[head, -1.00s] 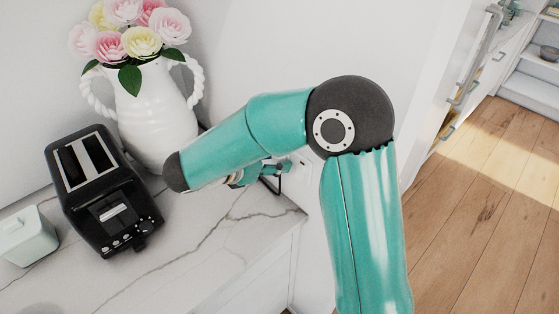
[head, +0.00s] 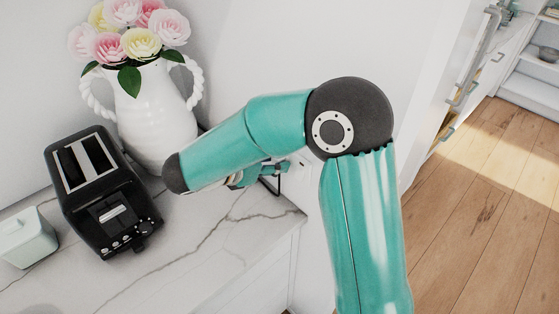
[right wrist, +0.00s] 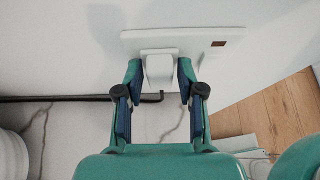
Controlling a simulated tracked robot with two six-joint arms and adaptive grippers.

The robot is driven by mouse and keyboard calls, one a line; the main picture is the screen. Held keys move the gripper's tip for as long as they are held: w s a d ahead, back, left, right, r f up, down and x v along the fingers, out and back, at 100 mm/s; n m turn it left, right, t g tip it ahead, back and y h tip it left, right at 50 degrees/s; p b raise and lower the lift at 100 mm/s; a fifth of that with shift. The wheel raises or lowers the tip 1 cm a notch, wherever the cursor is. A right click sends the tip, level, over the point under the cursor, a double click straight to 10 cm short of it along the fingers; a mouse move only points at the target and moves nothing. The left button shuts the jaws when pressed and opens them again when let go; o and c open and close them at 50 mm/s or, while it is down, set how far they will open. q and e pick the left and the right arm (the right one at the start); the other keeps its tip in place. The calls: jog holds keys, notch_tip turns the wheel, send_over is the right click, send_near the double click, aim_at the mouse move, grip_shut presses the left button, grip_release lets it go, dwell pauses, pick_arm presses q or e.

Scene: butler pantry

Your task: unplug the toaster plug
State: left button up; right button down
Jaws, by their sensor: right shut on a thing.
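The white toaster plug (right wrist: 160,70) sits at the wall socket plate (right wrist: 133,40) in the right wrist view. Any gap between plug and plate cannot be made out. My right gripper (right wrist: 160,80) is shut on the plug, one finger on each side. In the head view the same gripper (head: 275,170) is by the wall, partly hidden behind my forearm. The black toaster (head: 103,190) stands on the counter at the left. A black cord (right wrist: 60,98) runs along the wall to below the plug. My left gripper is not in view.
A white vase (head: 155,115) with pink and yellow flowers stands behind the toaster. A pale green box (head: 27,238) is left of it. The marble counter (head: 190,250) is clear in front and ends near the socket. A reddish-brown switch (right wrist: 218,44) is right of the plug.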

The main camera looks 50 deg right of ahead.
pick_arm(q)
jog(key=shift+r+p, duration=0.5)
pick_arm(e)
jog(key=shift+w+a, duration=0.2)
jog(key=shift+a, duration=1.2)
jog(key=shift+w+a, duration=0.15)
jog(key=shift+a, duration=1.2)
